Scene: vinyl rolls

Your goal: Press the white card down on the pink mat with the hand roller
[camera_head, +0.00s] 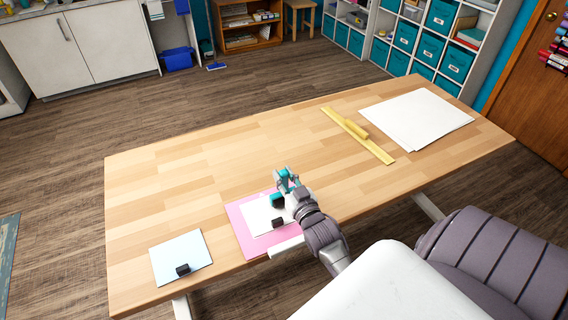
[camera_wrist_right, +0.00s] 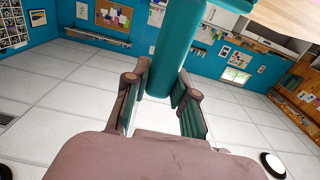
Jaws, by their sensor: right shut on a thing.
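A pink mat (camera_head: 239,222) lies near the front edge of the wooden table in the head view, with the white card (camera_head: 256,219) flat on it. My right gripper (camera_head: 285,185) is over the right part of the mat and covers some of the card. It is shut on the teal hand roller (camera_head: 278,200); the roller's teal handle (camera_wrist_right: 166,50) shows between the fingers (camera_wrist_right: 162,92) in the right wrist view. The roller is low over the card; I cannot tell whether it touches. My left gripper is not in view.
A small black block (camera_head: 277,222) sits on the card. A pale blue sheet (camera_head: 178,253) with another black block (camera_head: 183,269) lies to the left. A yellow ruler (camera_head: 372,146) and a stack of white sheets (camera_head: 416,116) lie to the right. The table's middle is clear.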

